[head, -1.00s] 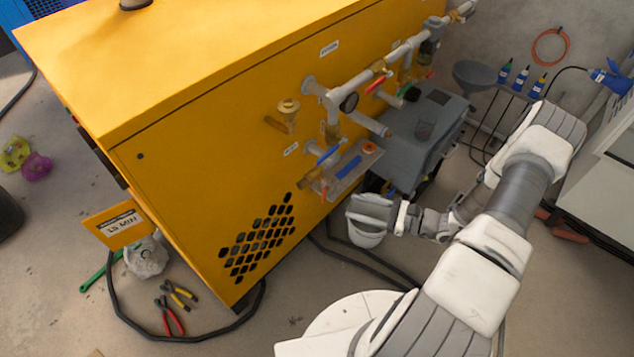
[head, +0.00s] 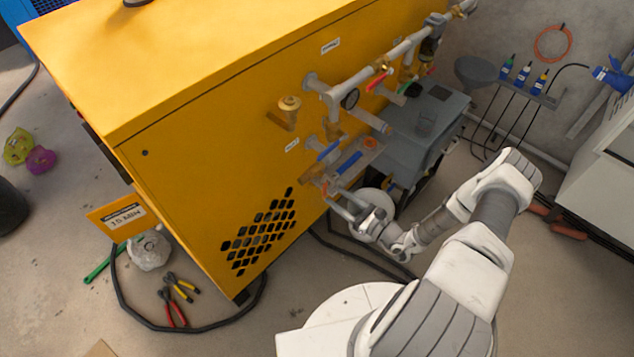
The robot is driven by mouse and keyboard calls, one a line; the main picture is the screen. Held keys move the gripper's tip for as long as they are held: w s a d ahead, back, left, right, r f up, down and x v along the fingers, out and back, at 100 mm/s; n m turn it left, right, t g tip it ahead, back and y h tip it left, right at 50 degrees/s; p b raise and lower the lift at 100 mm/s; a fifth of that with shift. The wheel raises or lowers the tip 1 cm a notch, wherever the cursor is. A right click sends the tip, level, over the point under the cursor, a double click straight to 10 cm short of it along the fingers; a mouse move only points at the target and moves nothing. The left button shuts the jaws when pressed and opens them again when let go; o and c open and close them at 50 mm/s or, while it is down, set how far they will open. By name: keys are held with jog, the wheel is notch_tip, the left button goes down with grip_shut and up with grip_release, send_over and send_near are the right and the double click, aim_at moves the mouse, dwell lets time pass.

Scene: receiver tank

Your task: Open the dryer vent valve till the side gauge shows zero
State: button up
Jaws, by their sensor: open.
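The yellow dryer cabinet (head: 200,150) fills the left and middle. Grey piping on its right side carries a dark round gauge (head: 350,98); its face is too small to read. A valve with a red lever (head: 379,79) is on the upper pipe. A blue-handled valve (head: 328,151) sits lower, with another blue handle (head: 349,162) beside it. Which one is the dryer vent valve I cannot tell. My gripper (head: 336,199) is open, just below and right of the lower blue-handled valves, in front of the cabinet side. Whether it touches any fitting I cannot tell.
A grey box unit (head: 430,120) stands behind the pipes. A black hose (head: 190,340) and pliers (head: 173,308) lie on the floor. A brass fitting (head: 289,108) sticks out from the cabinet.

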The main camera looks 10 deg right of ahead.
jog(key=x, duration=0.8)
jog(key=shift+w+a+b, duration=0.25)
jog(key=shift+w+b, duration=0.05)
jog(key=shift+b, duration=0.05)
grip_shut()
dwell(0.9)
